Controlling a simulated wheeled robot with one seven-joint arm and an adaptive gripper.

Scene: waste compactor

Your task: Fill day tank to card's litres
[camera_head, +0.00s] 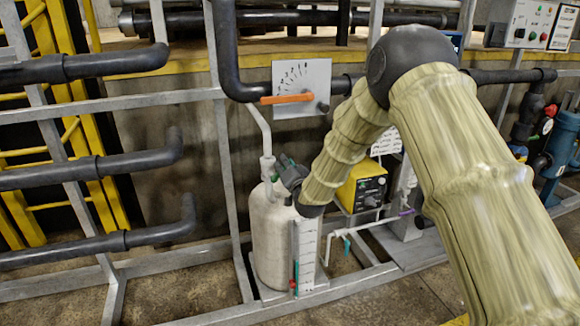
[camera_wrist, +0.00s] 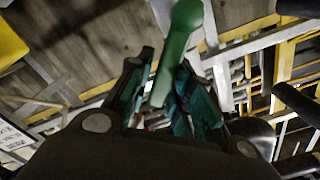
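The white tank (camera_head: 268,240) stands upright low in the middle of the head view. A pale marked gauge strip (camera_head: 306,255) is at its front right, with small red and green parts at its foot. A white card (camera_head: 386,141) with unreadable text is partly hidden by my arm. My gripper (camera_head: 280,168) is at the tank's top beside the pale pipe. In the wrist view, my gripper (camera_wrist: 163,88) has its fingers closed in around a green handle (camera_wrist: 185,28), which runs between the teal pads. The tank's fill level cannot be read.
A dial plate (camera_head: 300,88) with an orange pointer hangs above the tank. A yellow box (camera_head: 362,187) stands right of it, near a thin white pipe with a teal tap (camera_head: 347,244). Grey frame bars and dark pipes (camera_head: 95,170) crowd the left. Floor shows in front.

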